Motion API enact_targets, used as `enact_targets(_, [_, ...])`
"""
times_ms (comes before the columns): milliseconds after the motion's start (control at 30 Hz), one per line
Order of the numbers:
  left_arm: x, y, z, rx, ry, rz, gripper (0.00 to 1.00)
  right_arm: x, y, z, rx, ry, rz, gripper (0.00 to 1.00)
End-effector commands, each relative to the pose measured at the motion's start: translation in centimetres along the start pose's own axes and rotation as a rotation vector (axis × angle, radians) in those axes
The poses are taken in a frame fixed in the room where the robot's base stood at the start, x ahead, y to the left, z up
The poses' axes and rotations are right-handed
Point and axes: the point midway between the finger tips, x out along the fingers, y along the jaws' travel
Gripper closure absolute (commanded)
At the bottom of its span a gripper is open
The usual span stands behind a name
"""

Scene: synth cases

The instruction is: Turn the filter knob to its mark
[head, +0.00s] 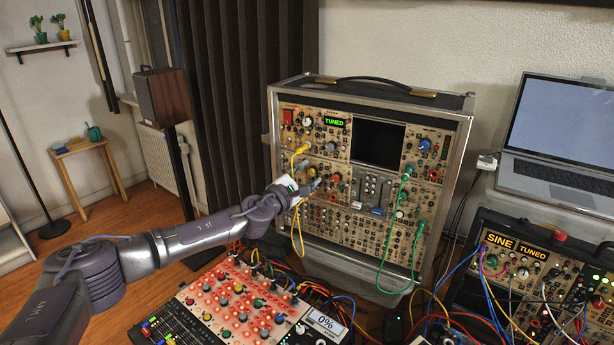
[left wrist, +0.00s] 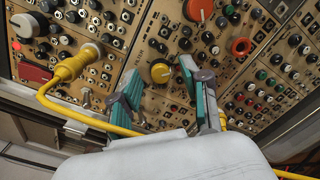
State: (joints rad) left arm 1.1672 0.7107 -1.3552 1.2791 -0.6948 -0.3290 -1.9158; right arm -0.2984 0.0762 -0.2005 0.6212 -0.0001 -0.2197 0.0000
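The yellow filter knob (left wrist: 160,72) sits on the tan panel of the tall synth case in the left wrist view, with small lettering on the panel beside it. I cannot make out its pointer or mark. My left gripper (left wrist: 162,75) is open, with one teal-padded fingertip on each side of the knob. A gap shows between the knob and the fingers, and nothing is held. In the head view my left gripper (head: 312,184) is at the case's front, over its left modules. My right gripper is not in view.
A yellow cable (left wrist: 68,72) is plugged in left of the knob and runs below the fingers. Large orange knobs (left wrist: 198,9) sit nearby. A red-lit mixer (head: 235,305) lies below my arm.

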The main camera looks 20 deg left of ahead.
Motion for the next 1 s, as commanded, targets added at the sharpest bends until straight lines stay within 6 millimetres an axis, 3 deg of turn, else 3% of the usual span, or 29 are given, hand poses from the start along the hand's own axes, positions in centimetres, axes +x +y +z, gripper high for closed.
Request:
enact_targets(33, [-0.01,0.0,-0.02,0.0,0.0,0.0,0.63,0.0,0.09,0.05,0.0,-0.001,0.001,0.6])
enact_targets(267, [-0.03,0.0,-0.04,0.0,0.001,0.0,1.0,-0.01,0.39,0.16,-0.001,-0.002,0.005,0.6])
enact_targets(667, [-0.05,-0.08,-0.11,-0.047,0.001,0.001,1.0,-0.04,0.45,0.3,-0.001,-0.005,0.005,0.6])
enact_targets(1000, [-0.05,-0.11,-0.17,-0.283,-0.006,0.009,1.0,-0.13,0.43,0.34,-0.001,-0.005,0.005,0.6])
